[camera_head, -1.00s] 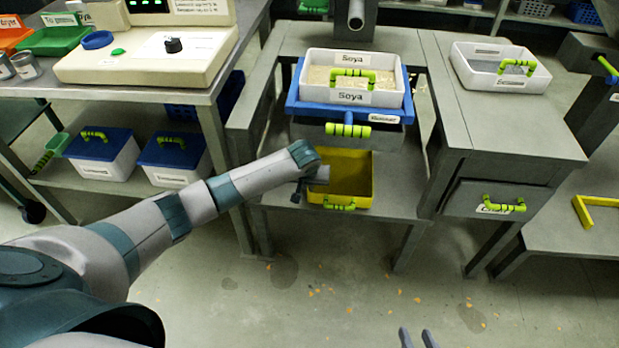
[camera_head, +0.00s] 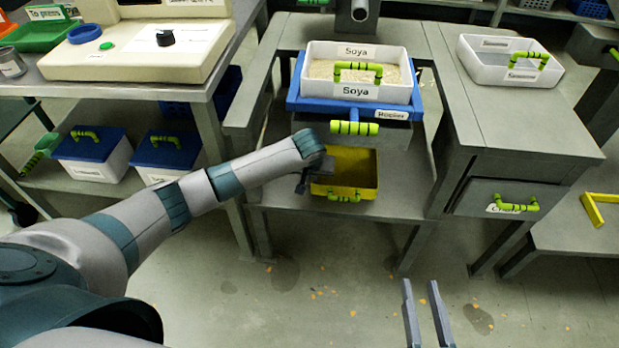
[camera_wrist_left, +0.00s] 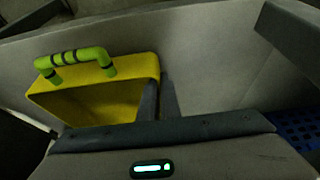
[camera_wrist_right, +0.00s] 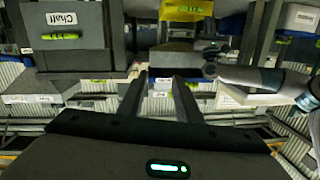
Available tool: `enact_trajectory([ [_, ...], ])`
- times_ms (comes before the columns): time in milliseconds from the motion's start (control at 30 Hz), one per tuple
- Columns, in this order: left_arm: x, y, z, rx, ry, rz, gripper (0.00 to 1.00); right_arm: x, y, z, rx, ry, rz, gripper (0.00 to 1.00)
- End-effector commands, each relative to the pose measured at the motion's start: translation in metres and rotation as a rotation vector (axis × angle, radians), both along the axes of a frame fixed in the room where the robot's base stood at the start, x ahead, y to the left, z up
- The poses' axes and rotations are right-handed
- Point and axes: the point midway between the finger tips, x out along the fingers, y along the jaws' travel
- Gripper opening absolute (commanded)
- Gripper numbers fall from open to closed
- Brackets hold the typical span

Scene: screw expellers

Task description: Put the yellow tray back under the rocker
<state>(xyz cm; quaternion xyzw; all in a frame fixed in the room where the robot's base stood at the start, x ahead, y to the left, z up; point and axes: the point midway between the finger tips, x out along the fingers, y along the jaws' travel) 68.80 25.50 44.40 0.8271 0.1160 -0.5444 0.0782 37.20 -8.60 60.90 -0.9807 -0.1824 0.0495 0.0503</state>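The open yellow tray (camera_head: 345,188) appears to rest on the lower shelf, its green handle facing front. It is below the blue rocker frame (camera_head: 302,103), and its rear part is partly hidden under it. My left gripper (camera_head: 303,183) is at the tray's left wall. In the left wrist view, the fingers (camera_wrist_left: 159,100) are close together on either side of the wall of the yellow tray (camera_wrist_left: 135,65). My right gripper (camera_head: 421,284) is open and empty, low in front of the bench; its spread fingers also show in the right wrist view (camera_wrist_right: 160,80).
A white Soya tray (camera_head: 357,92) sits on the rocker. A grey drawer (camera_head: 500,198) is to the right below the bench top. Bench legs stand either side of the shelf. The shelf right of the yellow tray (camera_head: 402,195) is clear.

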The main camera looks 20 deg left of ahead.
Motion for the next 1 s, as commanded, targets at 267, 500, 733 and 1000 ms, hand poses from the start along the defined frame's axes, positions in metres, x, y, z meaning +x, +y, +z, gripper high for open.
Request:
enact_trajectory([
  [267,-0.001,-0.004,-0.001,0.0,-0.001,0.0,0.0,-0.001,0.003,0.016,0.025,-0.084,-0.002,0.31],
  [500,-0.001,-0.004,-0.001,0.0,-0.001,0.0,0.0,0.0,0.003,0.016,0.024,-0.082,-0.001,0.31],
  [733,-0.001,-0.004,-0.004,0.0,0.001,0.0,0.22,0.0,0.002,0.012,0.019,-0.066,-0.002,0.31],
  [1000,-0.001,-0.003,-0.004,0.001,0.001,0.0,0.22,0.0,0.002,0.013,0.019,-0.067,-0.003,0.31],
])
